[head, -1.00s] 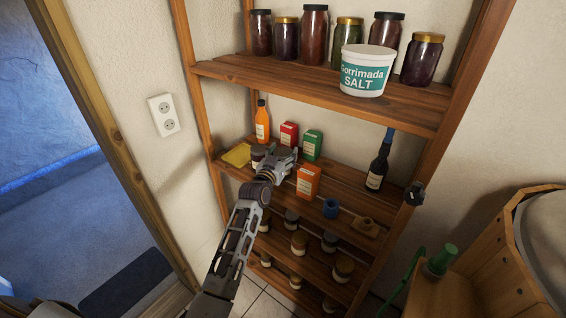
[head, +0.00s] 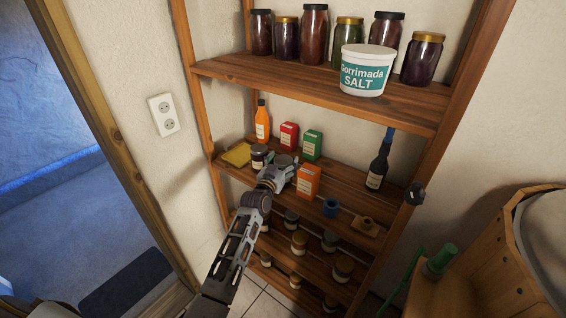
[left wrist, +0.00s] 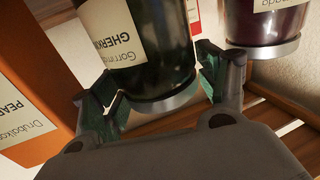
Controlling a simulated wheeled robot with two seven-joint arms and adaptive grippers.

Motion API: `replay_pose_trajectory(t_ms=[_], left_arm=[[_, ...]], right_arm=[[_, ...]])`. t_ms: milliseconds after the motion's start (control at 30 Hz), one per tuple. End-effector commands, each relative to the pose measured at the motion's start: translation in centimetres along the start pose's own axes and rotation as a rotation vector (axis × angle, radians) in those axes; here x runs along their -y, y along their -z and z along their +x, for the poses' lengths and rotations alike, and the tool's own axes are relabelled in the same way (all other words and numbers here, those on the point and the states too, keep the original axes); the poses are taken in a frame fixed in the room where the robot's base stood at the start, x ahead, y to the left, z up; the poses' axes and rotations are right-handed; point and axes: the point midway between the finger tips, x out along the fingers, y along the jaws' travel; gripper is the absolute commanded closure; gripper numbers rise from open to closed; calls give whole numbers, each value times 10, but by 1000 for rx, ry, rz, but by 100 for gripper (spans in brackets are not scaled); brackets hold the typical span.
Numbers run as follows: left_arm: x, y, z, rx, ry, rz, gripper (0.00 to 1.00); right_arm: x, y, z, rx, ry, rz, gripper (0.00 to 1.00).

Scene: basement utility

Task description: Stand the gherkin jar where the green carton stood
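The gherkin jar (left wrist: 138,50) has dark green glass and a white label; it fills the middle of the left wrist view. In the head view its top (head: 284,159) shows just beyond my left gripper (head: 279,174), on the middle shelf. In the left wrist view that gripper (left wrist: 160,92) looks open, with one finger on each side of the jar and slight gaps. The green carton (head: 312,144) stands behind and to the right of the jar, beside the red carton. The jar's lower part is hidden in the head view. My right gripper is not clearly identifiable.
The orange carton (head: 307,181) stands close to the right of my left gripper. A dark jar (head: 258,155) is close on its left, beside a yellow item (head: 237,154). An orange bottle (head: 262,121) and a dark bottle (head: 378,165) stand farther off. The upper shelf (head: 310,84) overhangs.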

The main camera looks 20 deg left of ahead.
Motion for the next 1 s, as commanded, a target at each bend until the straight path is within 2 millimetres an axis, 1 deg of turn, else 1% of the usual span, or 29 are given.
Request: replay_pose_trajectory(t_ms=[567, 767, 1000], left_arm=[[0, 3, -2, -1, 0, -1, 14], [0, 2, -13, 0, 0, 0, 14], [0, 2, -33, 1, 0, 0, 14]], right_arm=[[-1, 0, -1, 0, -1, 0, 60], [0, 0, 0, 0, 0, 0, 60], [2, 0, 1, 0, 2, 1, 60]])
